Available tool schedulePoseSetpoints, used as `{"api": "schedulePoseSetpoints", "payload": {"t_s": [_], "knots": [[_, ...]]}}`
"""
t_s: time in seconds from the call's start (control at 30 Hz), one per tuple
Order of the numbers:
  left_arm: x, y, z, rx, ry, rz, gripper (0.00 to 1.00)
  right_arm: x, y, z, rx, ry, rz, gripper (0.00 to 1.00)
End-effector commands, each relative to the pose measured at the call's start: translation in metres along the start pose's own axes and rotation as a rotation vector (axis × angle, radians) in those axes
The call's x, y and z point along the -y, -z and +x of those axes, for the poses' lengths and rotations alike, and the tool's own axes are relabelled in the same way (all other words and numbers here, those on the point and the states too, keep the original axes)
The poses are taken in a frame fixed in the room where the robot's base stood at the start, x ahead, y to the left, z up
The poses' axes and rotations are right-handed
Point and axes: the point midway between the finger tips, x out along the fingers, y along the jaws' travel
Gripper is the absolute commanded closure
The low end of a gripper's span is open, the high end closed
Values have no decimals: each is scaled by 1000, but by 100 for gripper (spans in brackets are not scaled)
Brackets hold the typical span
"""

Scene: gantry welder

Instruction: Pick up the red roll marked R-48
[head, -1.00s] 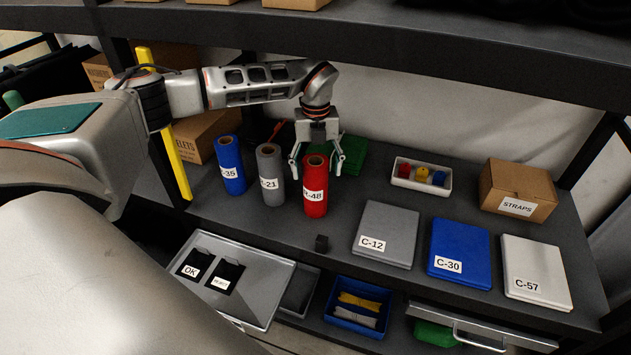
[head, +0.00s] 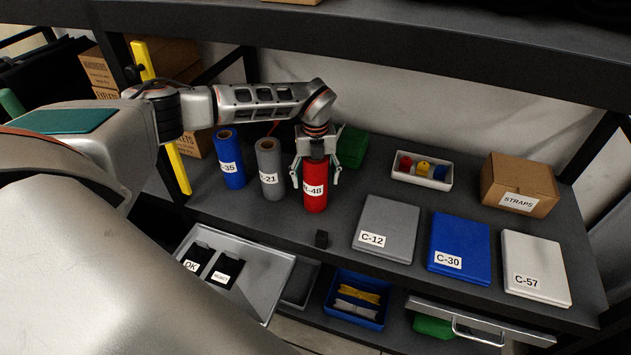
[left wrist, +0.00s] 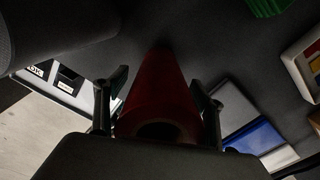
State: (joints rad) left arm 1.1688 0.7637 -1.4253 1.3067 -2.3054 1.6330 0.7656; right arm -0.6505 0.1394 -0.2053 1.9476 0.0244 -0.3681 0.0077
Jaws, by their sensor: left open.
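The red roll marked R-48 (head: 315,193) stands upright on the dark shelf, at the right end of a row of rolls. My left gripper (head: 316,180) is above it and open, with one finger on each side of the roll. In the left wrist view the red roll (left wrist: 160,92) lies between the two open fingers (left wrist: 158,98), its hollow top end close to the palm. Gaps show between the fingers and the roll. My right gripper is not in view.
A grey roll (head: 270,170) stands close left of the red one, with a blue roll (head: 229,160) beyond it. A green object (head: 351,147) is behind. Flat cases, including C-12 (head: 385,228), lie to the right.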

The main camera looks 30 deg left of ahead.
Motion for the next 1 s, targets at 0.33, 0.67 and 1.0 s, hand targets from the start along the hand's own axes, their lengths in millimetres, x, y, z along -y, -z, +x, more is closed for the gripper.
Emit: {"api": "schedulePoseSetpoints", "payload": {"t_s": [0.33, 0.67, 1.0], "knots": [[0, 0, 0, 0, 0, 0, 81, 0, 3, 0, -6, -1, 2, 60], [1, -1, -5, 1, 2, 0, 81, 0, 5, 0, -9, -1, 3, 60], [1, -1, -60, 4, 4, 1, 82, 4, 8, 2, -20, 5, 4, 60]]}}
